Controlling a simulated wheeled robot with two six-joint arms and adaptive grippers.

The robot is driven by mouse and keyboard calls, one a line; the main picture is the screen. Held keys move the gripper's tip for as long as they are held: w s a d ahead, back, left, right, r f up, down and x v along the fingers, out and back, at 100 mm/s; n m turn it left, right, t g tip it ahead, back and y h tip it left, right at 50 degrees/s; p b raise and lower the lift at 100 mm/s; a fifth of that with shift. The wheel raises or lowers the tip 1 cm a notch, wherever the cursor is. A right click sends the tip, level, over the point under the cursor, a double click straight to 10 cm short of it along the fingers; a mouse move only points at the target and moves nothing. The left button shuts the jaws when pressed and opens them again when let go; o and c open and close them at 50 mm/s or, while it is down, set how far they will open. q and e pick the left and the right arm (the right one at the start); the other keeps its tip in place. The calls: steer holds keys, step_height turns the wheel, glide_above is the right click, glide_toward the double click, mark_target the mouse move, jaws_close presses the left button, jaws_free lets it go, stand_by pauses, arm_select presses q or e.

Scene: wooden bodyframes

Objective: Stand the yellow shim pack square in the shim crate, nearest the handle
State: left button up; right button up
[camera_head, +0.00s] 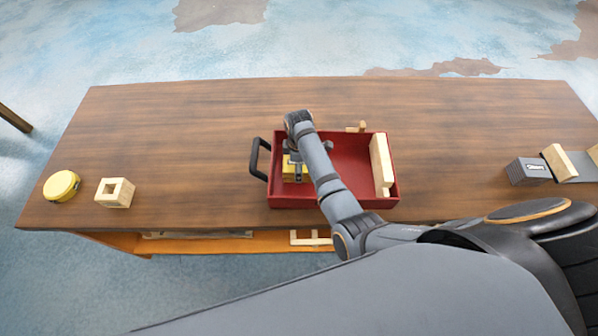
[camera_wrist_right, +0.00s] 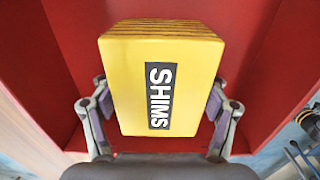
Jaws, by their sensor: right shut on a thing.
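The yellow shim pack (camera_head: 289,170) is inside the red shim crate (camera_head: 350,150), at the end by the black handle (camera_head: 257,160). My right gripper (camera_head: 295,163) reaches down into the crate and is shut on the pack. In the right wrist view the pack (camera_wrist_right: 150,85) shows a black SHIMS label and layered edges, with a finger of the gripper (camera_wrist_right: 160,100) on each side. It looks about square to the crate walls (camera_wrist_right: 70,40). Whether it touches the crate floor I cannot tell. My left gripper is not in view.
A pale wooden block (camera_head: 381,163) stands at the crate's right end, with a small wooden piece (camera_head: 358,127) at the back wall. A yellow round tin (camera_head: 62,186) and a hollow wooden block (camera_head: 115,192) sit left. A dark block (camera_head: 528,171) lies right.

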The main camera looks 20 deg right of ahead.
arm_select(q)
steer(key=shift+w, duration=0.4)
arm_select(e)
steer(key=o, duration=1.4)
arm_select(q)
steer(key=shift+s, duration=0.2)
